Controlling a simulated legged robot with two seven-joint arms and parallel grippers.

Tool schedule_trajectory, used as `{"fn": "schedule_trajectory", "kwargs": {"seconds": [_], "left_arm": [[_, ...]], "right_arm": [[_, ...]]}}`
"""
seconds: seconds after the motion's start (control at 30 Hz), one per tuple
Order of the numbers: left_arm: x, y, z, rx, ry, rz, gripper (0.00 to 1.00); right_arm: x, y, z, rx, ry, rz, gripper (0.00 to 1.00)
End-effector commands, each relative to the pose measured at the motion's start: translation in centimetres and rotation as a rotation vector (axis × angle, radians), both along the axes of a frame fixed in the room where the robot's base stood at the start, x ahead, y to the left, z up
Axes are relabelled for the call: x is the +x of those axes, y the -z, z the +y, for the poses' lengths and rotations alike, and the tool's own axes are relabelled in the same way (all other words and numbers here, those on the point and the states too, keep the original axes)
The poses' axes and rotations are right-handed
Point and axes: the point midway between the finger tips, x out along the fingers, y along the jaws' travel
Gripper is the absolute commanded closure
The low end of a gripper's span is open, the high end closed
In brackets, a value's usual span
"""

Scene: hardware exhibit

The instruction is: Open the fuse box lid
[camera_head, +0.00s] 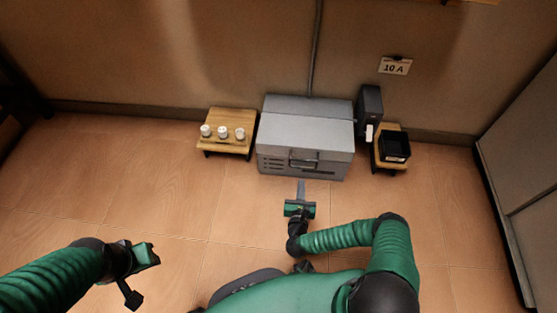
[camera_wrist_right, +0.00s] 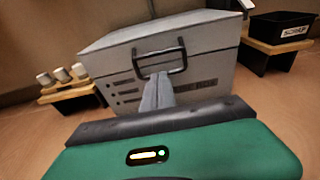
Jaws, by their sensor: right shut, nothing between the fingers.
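The fuse box (camera_head: 304,135) is a grey metal box standing on the floor against the back wall, with its lid (camera_head: 309,124) down. A dark handle (camera_head: 303,159) is on its front face; it also shows in the right wrist view (camera_wrist_right: 160,62). My right gripper (camera_head: 301,183) is shut and empty, its fingers pointing at the box just in front of the handle. In the right wrist view its fingertips (camera_wrist_right: 158,80) overlap the lower part of the handle; I cannot tell whether they touch it. My left gripper (camera_head: 142,272) is low at the left, away from the box; its finger state is unclear.
A small wooden stand (camera_head: 230,131) with several white fuses is left of the box. At right are a dark upright box (camera_head: 369,106) and a black scrap bin (camera_head: 395,146) on another stand. A "10 A" sign (camera_head: 396,66) hangs on the wall. The floor in front is clear.

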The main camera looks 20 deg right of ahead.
Motion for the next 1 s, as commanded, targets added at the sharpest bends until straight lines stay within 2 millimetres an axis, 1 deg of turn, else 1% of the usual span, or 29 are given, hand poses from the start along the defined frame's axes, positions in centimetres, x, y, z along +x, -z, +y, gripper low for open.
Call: {"fn": "schedule_trajectory", "kwargs": {"seconds": [0.07, 0.17, 0.4, 0.5, 0.6, 0.73, 1.0], "left_arm": [[0.0, 0.2, 0.0, 0.000, 0.001, 0.000, 0.64], [0.0, 1.1, 0.0, 0.000, 0.001, 0.001, 0.64], [0.0, 4.0, 0.0, 0.000, 0.001, 0.001, 0.64], [0.0, 5.0, 0.0, 0.000, 0.001, 0.001, 0.64], [0.0, 5.5, 0.0, 0.000, 0.001, 0.001, 0.64], [0.0, 5.7, 0.0, 0.000, 0.001, 0.001, 0.64], [0.0, 5.6, 0.0, 0.000, 0.001, 0.000, 0.64]], "right_arm": [[-0.1, 0.3, -0.4, -0.003, 0.005, -0.007, 1.00], [0.9, 0.7, -0.9, -0.004, 0.003, -0.007, 1.00], [5.0, 1.7, -3.3, -0.004, 0.002, -0.007, 1.00], [6.5, 1.8, -4.3, -0.004, 0.003, -0.007, 1.00], [7.6, 1.8, -4.9, -0.003, 0.002, -0.006, 1.00], [8.2, 1.6, -5.3, -0.002, 0.001, -0.006, 1.00], [8.3, 1.5, -5.3, -0.001, 0.002, -0.005, 1.00]]}}
